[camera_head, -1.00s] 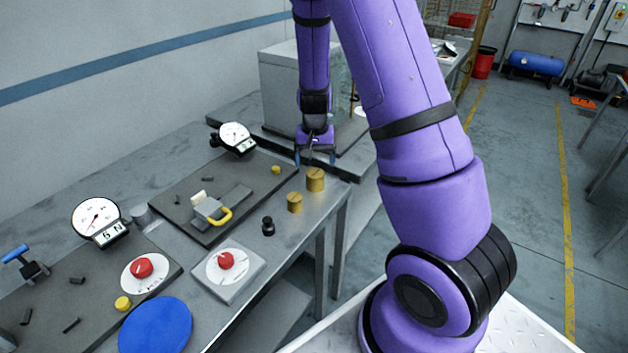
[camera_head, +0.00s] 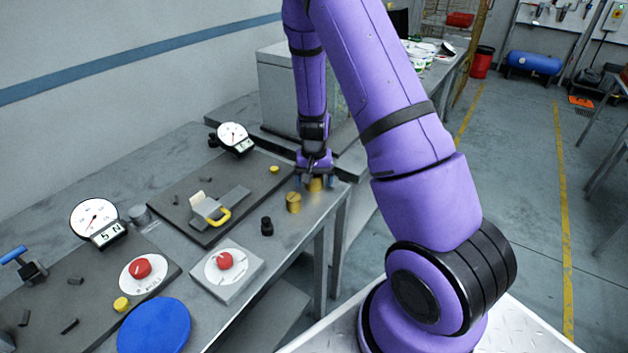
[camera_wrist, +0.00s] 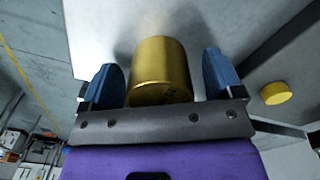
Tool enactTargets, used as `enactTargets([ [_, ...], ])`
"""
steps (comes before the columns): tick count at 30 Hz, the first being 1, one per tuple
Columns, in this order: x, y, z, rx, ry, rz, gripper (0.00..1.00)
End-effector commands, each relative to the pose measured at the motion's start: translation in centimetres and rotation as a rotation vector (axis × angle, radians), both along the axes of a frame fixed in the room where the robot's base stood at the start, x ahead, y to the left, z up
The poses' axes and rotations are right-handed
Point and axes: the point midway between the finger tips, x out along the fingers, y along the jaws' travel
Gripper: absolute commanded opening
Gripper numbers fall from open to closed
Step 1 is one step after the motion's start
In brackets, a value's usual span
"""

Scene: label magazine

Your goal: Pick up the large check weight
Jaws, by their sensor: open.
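The large check weight (camera_wrist: 160,70) is a brass cylinder standing on the metal bench. In the wrist view it sits between the two blue fingers of my gripper (camera_wrist: 163,82), with a gap on each side. In the head view the large weight (camera_head: 315,185) is partly hidden by my gripper (camera_head: 314,181), which points down over it. The gripper is open. A smaller brass weight (camera_head: 293,202) stands just to the left, near the left finger in the head view.
A small black weight (camera_head: 267,226) stands nearer along the bench. A dark plate (camera_head: 180,220) holds a fixture with a yellow handle (camera_head: 219,217) and a small yellow button (camera_head: 274,169). A grey block (camera_head: 278,90) stands behind. The bench edge lies close to the right.

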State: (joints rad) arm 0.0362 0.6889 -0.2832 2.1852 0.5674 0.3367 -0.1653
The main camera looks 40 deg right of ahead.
Motion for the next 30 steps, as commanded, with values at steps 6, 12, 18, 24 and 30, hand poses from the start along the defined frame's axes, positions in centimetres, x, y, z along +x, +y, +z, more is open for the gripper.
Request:
enactTargets([
  [6, 0.0, 0.0, 0.0, 0.000, 0.000, 0.000, 0.40],
  [12, 0.0, 0.0, 0.0, 0.000, 0.000, 0.000, 0.00],
  [18, 0.1, 0.0, 0.1, 0.000, -0.002, 0.000, 0.00],
  [24, 0.0, -0.3, 0.8, 0.000, -0.004, -0.001, 0.00],
  [30, -0.1, -1.1, 2.4, -0.001, -0.004, -0.002, 0.00],
])
